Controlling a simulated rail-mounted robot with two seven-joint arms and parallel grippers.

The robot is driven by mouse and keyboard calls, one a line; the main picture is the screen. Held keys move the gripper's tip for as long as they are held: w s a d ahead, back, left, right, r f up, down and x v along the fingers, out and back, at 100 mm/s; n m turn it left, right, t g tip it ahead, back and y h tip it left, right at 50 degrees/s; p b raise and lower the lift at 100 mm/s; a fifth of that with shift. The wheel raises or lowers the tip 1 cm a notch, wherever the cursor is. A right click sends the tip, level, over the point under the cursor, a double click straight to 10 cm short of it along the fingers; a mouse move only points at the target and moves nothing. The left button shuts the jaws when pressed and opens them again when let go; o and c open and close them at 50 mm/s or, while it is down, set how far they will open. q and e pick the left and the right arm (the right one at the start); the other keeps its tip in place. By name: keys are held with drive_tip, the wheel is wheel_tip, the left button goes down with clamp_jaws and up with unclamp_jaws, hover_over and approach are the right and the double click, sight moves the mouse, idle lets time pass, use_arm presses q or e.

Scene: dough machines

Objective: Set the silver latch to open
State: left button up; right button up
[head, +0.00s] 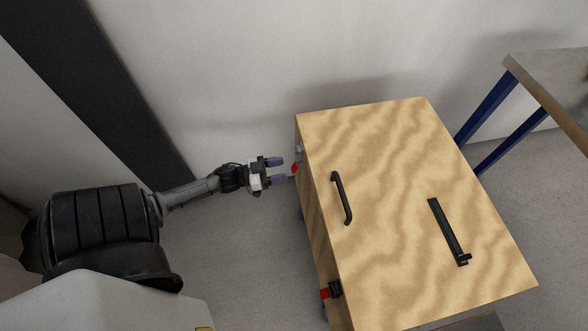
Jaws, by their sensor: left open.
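A silver latch (299,153) with a red part (294,168) sits on the left side of a wooden box (400,180), near its far left corner. It is small and seen steeply from above, so I cannot tell its setting. My left gripper (282,170) is open, with its purple fingers pointing right at the latch. The fingertips are close to the red part; I cannot tell whether they touch it. My right gripper is not in view.
A black latch (335,289) with a red part is lower on the same side. The box top carries a black handle (342,198) and a black bar (448,232). A blue-legged table (555,75) stands at right. Floor left of the box is clear.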

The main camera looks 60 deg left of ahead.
sight(293, 167)
use_arm(q)
drive_tip(key=shift+b+x, duration=0.75)
drive_tip(key=shift+x, duration=1.8)
clamp_jaws()
